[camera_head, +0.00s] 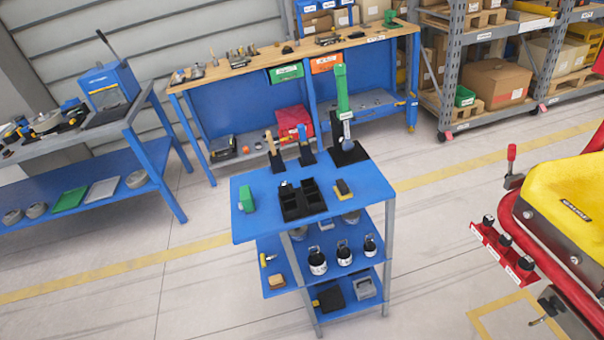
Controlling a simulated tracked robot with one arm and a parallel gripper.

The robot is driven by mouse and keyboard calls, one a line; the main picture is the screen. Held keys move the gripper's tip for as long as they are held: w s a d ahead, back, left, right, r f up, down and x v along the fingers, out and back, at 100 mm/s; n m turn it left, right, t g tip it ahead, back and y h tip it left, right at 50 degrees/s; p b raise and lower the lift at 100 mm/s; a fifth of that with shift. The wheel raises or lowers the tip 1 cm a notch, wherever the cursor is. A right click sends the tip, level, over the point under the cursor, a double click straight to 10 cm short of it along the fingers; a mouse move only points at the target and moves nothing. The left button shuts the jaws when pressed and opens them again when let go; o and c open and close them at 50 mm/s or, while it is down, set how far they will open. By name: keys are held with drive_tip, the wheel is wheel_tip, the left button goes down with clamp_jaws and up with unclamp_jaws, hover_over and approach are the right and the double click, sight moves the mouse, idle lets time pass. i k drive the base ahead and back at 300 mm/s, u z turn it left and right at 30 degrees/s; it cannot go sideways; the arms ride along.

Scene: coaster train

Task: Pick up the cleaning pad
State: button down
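A blue cart (272,225) stands in the middle of the view. On its top, at the right, lies a small yellow and dark block (343,189) that looks like a pad. A small green block (246,198) sits at the cart's left edge. I cannot tell for sure which of the two is the cleaning pad. Nothing touches either block. My gripper is not in view.
A black divided tray (302,199) lies between the blocks. Upright tools, including a tall green one (342,95), stand at the cart's back. A workbench (240,68) is behind, another table (150,100) left, a yellow and red coaster car (560,205) right. Floor in front is clear.

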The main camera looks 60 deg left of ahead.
sight(342, 191)
drive_tip(key=u, duration=1.1)
drive_tip(key=k, duration=0.45)
drive_tip(key=u, duration=0.25)
drive_tip(key=i, duration=1.75)
drive_tip(key=u, duration=0.05)
